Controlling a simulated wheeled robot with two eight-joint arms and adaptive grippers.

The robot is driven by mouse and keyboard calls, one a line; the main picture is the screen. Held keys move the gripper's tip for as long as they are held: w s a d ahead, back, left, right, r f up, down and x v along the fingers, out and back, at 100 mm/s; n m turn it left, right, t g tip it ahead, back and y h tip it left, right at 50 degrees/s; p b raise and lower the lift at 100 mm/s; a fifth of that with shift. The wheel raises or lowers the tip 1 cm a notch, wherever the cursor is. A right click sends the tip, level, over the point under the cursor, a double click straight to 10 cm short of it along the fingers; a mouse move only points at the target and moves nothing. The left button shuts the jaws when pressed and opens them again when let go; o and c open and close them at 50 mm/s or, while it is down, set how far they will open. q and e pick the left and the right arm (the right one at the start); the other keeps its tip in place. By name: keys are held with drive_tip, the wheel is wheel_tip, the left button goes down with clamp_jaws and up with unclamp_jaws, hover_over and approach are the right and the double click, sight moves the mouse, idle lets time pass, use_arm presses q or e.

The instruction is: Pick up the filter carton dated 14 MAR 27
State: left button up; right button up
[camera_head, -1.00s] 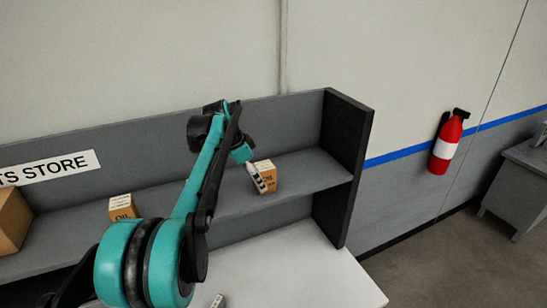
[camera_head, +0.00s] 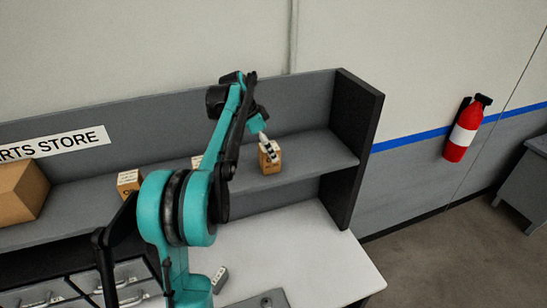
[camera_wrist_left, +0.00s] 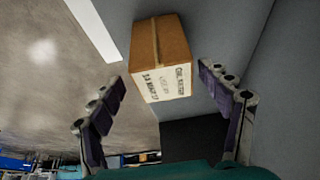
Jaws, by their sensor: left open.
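A small brown carton (camera_head: 271,165) with dark print stands on the grey shelf near its right end. In the left wrist view the carton (camera_wrist_left: 162,48) shows a tape strip and a pale printed face. The print is too blurred for me to read a date. My left gripper (camera_head: 267,145) is at the carton and partly covers it. In the wrist view the open gripper (camera_wrist_left: 161,80) has a finger to either side of the carton, with gaps visible. Two similar cartons stand further left, one (camera_head: 129,180) in the open and one (camera_head: 197,161) partly behind my arm. My right gripper is out of view.
The shelf's dark right end panel (camera_head: 357,130) rises beside the carton. A larger brown box (camera_head: 20,190) stands at the left. Below are a white worktop (camera_head: 310,245) and a small grey object (camera_head: 219,279). A fire extinguisher (camera_head: 463,130) hangs at right.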

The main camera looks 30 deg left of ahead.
sight(267, 167)
use_arm(q)
drive_tip(key=x, duration=0.2)
drive_tip(key=p+x, duration=0.1)
drive_tip(key=x, duration=0.2)
drive_tip(key=shift+w+a+f, duration=0.15)
drive_tip(key=shift+a+f, duration=0.05)
drive_tip(key=shift+f, duration=0.15)
drive_tip(key=shift+w+f, duration=0.15)
drive_tip(key=shift+f, duration=0.25)
drive_tip(key=shift+c, duration=0.6)
drive_tip(key=c, duration=1.4)
